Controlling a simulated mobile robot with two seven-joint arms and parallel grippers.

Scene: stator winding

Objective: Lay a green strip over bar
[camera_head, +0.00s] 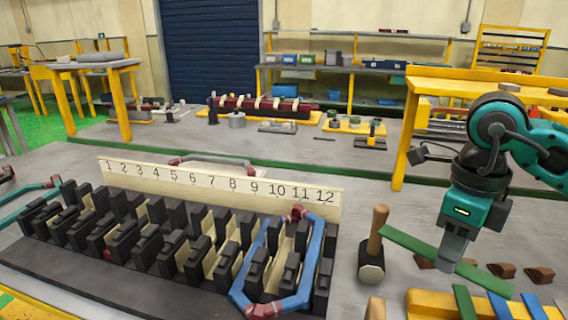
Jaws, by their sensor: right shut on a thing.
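My right gripper (452,252) is shut on a green strip (412,243), which slants down from left to right above the table at the right. The black toothed block (70,262) stands left of it, with cream liners in its slots and a board (190,177) numbered 1 to 12 behind. A blue coil (318,243) with dark red ends rests on the block around slots near 10 to 12. I cannot tell which part is the bar. The held strip is right of the block and apart from it. My left gripper is not in view.
A mallet (372,265) stands between the block and the strip. A yellow rack (430,303) with green and blue strips sits at the lower right. Several brown wedges (538,274) lie behind it. A teal coil (28,195) is at the left edge.

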